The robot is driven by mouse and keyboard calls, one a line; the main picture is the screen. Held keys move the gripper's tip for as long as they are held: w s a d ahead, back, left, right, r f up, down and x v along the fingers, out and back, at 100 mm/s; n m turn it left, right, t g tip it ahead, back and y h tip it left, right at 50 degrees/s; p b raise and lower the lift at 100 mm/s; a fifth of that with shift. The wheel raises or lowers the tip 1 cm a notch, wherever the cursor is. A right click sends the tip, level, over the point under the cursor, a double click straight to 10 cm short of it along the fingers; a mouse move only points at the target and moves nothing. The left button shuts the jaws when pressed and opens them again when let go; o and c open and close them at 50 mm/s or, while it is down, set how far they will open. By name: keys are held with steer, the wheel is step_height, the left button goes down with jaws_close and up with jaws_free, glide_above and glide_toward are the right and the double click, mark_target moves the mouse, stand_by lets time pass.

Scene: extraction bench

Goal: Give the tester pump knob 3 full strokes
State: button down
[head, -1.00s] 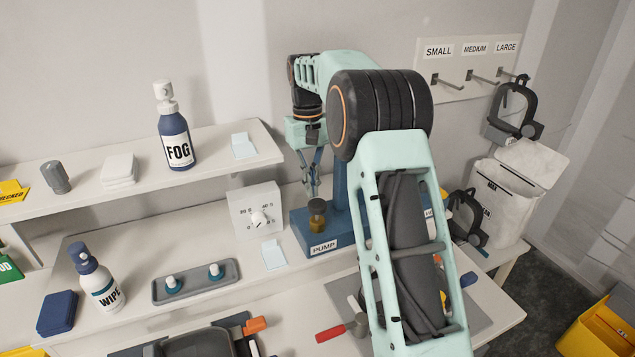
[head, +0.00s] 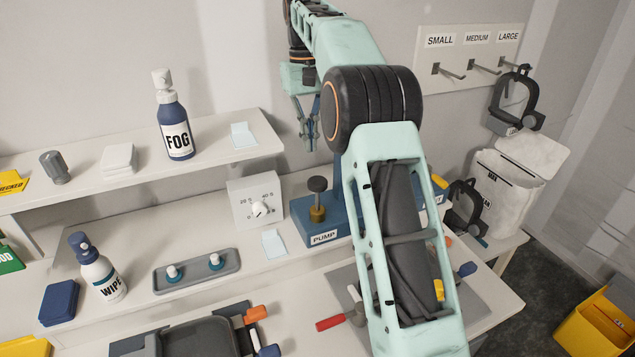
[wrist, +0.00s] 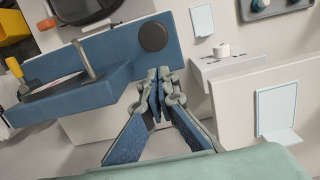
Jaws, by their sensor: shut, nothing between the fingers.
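The tester is a blue unit (head: 330,228) labelled PUMP, standing on the bench. Its pump knob (head: 317,184) is a dark round cap on a thin rod, standing raised above a brass collar (head: 317,213). In the wrist view the knob (wrist: 153,37) shows as a dark disc over the blue base. My gripper (head: 309,146) is shut and empty, above the knob and apart from it. In the wrist view my gripper (wrist: 158,75) has its fingertips together, near the edge of the blue base and below the knob in the picture.
A white dial box (head: 257,201) stands left of the pump. A shelf (head: 225,158) with a FOG bottle (head: 175,115) runs behind at left. Below are a tray (head: 197,271) and a WIPE bottle (head: 97,268). Labelled hooks (head: 450,71) are on the wall at right.

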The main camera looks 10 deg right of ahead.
mark_target(316, 179)
steer(key=shift+w+r, duration=0.1)
steer(key=shift+r, duration=1.2)
steer(key=shift+s+d+f, duration=0.15)
steer(key=shift+s+f, duration=0.05)
steer(key=shift+s, duration=0.65)
steer(key=shift+s+d+f, duration=0.15)
steer(key=shift+s+f, duration=0.05)
steer(key=shift+s, duration=0.65)
steer(key=shift+f, duration=0.1)
steer(key=f, duration=0.4)
steer(key=f+b, duration=0.1)
steer(key=shift+s+d+f, duration=0.1)
steer(key=shift+s+f, duration=0.15)
steer(key=shift+f, duration=0.15)
steer(key=shift+s+f+b, duration=0.1)
steer(key=shift+f+b, duration=0.3)
steer(key=shift+f, duration=0.15)
